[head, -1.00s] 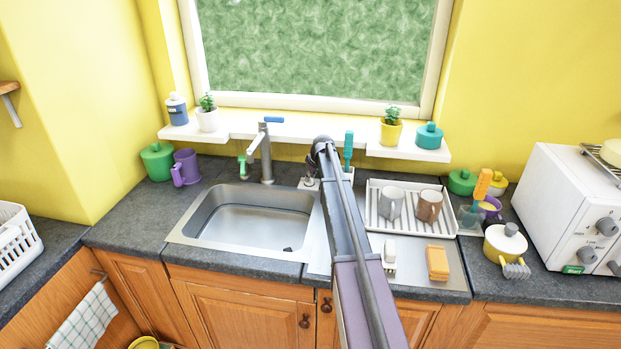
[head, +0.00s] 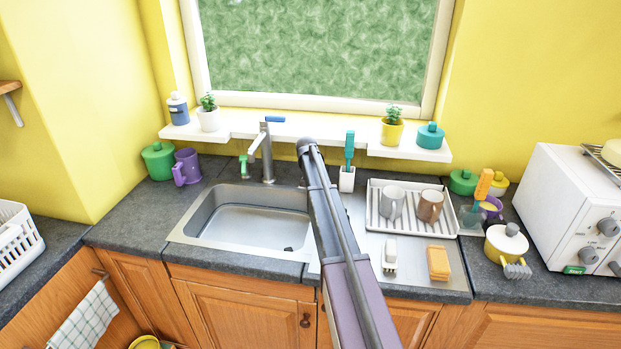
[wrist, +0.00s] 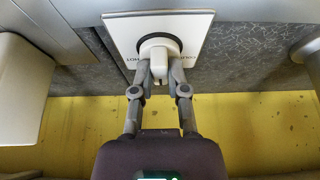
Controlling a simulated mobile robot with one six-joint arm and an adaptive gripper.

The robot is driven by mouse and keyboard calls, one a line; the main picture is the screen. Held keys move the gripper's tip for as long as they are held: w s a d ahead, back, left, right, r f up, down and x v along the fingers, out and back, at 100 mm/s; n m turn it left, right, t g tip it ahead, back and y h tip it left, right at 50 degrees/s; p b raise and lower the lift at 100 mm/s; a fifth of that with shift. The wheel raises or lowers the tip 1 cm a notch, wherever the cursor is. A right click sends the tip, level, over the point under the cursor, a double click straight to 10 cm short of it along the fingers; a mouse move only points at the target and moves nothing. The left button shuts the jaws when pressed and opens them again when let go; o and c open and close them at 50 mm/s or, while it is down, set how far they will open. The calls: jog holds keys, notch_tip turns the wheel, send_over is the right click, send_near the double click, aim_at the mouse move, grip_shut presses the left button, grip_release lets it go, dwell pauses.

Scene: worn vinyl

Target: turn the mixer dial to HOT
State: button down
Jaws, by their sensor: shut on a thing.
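The mixer dial (wrist: 158,53) is a white knob with a dark ring around its base, on a white square plate (wrist: 187,24) in the wrist view. The plate's lettering is upside down: HOT at the left, what looks like COLD at the right. The knob's narrow grip lies between the two words, roughly upright in the picture. My gripper (wrist: 160,76) is shut on this grip, one finger on each side. In the head view my arm hides the dial and gripper. The tap (head: 265,152) stands left of my arm, behind the sink (head: 245,222).
A white holder with a teal brush (head: 347,179) stands close right of my arm. A drying rack (head: 380,218) with two mugs is further right. A window shelf (head: 300,128) runs above. Pale rounded shapes flank the plate in the wrist view.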

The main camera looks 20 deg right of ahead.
jog(key=m+g, duration=0.1)
jog(key=m, duration=0.2)
jog(key=m+g+h, duration=0.1)
jog(key=m, duration=0.2)
jog(key=shift+w+a, duration=0.1)
jog(key=shift+a, duration=0.05)
jog(key=m+g, duration=0.1)
jog(key=m, duration=0.2)
jog(key=m+g, duration=0.1)
jog(key=m, duration=0.2)
jog(key=shift+h, duration=0.4)
jog(key=c, duration=0.6)
grip_release()
jog(key=shift+f, duration=0.1)
jog(key=shift+c, duration=0.2)
jog(key=shift+w, duration=0.1)
